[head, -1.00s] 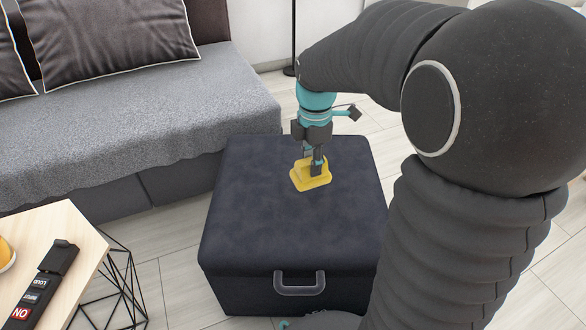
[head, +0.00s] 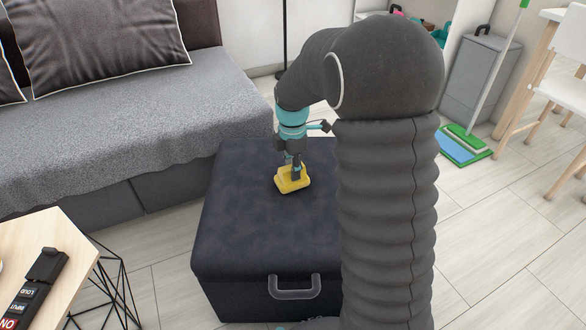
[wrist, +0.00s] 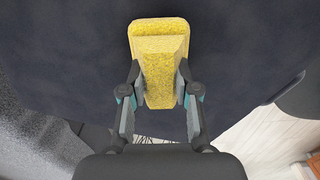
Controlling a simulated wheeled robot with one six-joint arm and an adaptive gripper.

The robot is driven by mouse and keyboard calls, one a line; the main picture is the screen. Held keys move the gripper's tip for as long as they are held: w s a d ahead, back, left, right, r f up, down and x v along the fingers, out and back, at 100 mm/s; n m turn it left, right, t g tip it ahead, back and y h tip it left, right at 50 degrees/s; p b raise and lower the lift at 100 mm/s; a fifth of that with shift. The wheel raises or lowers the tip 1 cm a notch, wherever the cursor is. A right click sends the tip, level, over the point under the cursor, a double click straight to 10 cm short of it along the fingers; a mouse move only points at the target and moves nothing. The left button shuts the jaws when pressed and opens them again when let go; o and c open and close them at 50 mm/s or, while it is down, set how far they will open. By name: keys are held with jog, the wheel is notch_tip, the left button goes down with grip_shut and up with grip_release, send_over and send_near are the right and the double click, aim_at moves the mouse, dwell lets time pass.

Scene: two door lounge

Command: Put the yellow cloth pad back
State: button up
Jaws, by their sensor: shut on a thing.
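The yellow cloth pad (head: 292,180) is a block with a wider flat base and a narrower raised part. It is at the top of the dark ottoman (head: 245,225), and I cannot tell whether it touches the surface. My gripper (head: 293,172) points down at it and is shut on its raised part. In the wrist view the pad (wrist: 160,50) sits between my two fingers (wrist: 160,88), one on each side. The pad's wide base shows beyond the fingertips.
A grey sofa (head: 120,120) stands at the left behind the ottoman. A wooden table (head: 35,250) with a dark remote (head: 35,285) is at the front left. A grey bin (head: 480,80), a green mop (head: 465,140) and a white chair (head: 560,90) stand at the right. Floor between is clear.

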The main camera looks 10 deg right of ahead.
jog(key=shift+f, duration=0.15)
jog(key=o, duration=1)
notch_tip(320, 180, up, 12)
jog(key=f+p, duration=0.1)
jog(key=p, duration=0.1)
jog(key=s+r+m+t, duration=0.3)
jog(key=s+r+m, duration=0.55)
jog(key=s, duration=0.45)
jog(key=s+f+m+t, duration=0.1)
jog(key=s+m, duration=0.3)
jog(key=s+f+m, duration=0.1)
jog(key=s+m, duration=0.2)
jog(key=s, duration=0.2)
jog(key=s+f+m+t, duration=0.1)
jog(key=s+m, duration=0.3)
jog(key=s, duration=0.1)
jog(key=shift+s+m+t, duration=0.25)
jog(key=shift+m+t, duration=0.05)
jog(key=shift+m, duration=0.05)
